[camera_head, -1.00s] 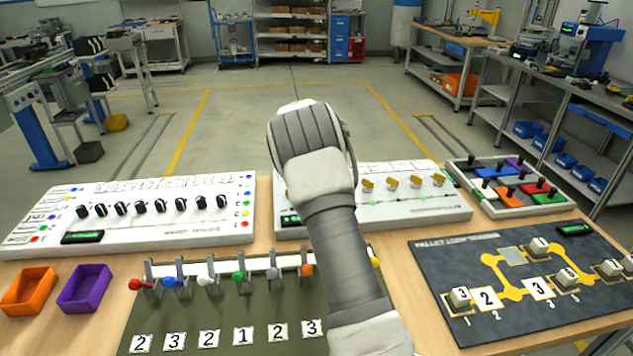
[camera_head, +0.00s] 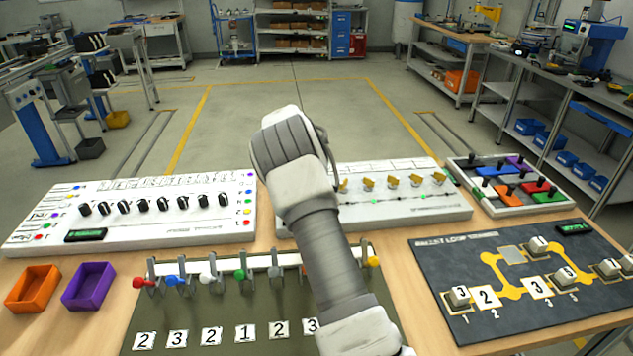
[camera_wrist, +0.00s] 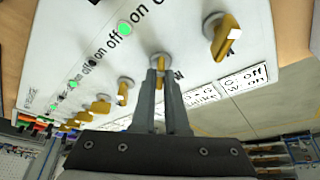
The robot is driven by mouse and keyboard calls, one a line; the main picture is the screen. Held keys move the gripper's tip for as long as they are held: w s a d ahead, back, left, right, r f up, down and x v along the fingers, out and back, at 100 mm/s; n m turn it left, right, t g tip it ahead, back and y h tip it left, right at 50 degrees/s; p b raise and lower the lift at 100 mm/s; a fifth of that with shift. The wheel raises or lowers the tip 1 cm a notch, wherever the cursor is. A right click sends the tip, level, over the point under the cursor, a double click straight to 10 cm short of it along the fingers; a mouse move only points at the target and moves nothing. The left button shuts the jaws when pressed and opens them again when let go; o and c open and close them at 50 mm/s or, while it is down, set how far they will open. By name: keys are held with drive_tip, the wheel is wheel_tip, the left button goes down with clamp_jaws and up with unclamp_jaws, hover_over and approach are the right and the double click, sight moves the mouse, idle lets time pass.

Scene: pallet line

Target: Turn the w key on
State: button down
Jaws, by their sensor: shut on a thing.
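A white panel (camera_wrist: 85,45) carries a row of yellow keys and fills the upper left of the wrist view. My gripper (camera_wrist: 160,72) is shut on one yellow key (camera_wrist: 160,60), whose top shows between the fingertips. A dark letter that looks like W stands just beside the fingers. Another yellow key (camera_wrist: 222,38) sits to the right, turned at a slant, and several more run to the lower left. In the head view the panel (camera_head: 410,211) stands mid-table; my arm hides the gripper and the held key there.
A white knob panel (camera_head: 150,235) stands left of the key panel. A coloured slider box (camera_head: 480,205) and a dark loop board (camera_head: 450,260) are to the right. A lever board (camera_head: 185,310) is in front. Orange (camera_head: 33,308) and purple (camera_head: 88,308) trays lie at front left.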

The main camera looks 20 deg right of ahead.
drive_tip(key=c, duration=0.9)
unclamp_jaws()
drive_tip(key=shift+c, duration=0.2)
drive_tip(key=shift+r, duration=0.1)
drive_tip(key=v, duration=1.7)
drive_tip(key=shift+p, duration=0.35)
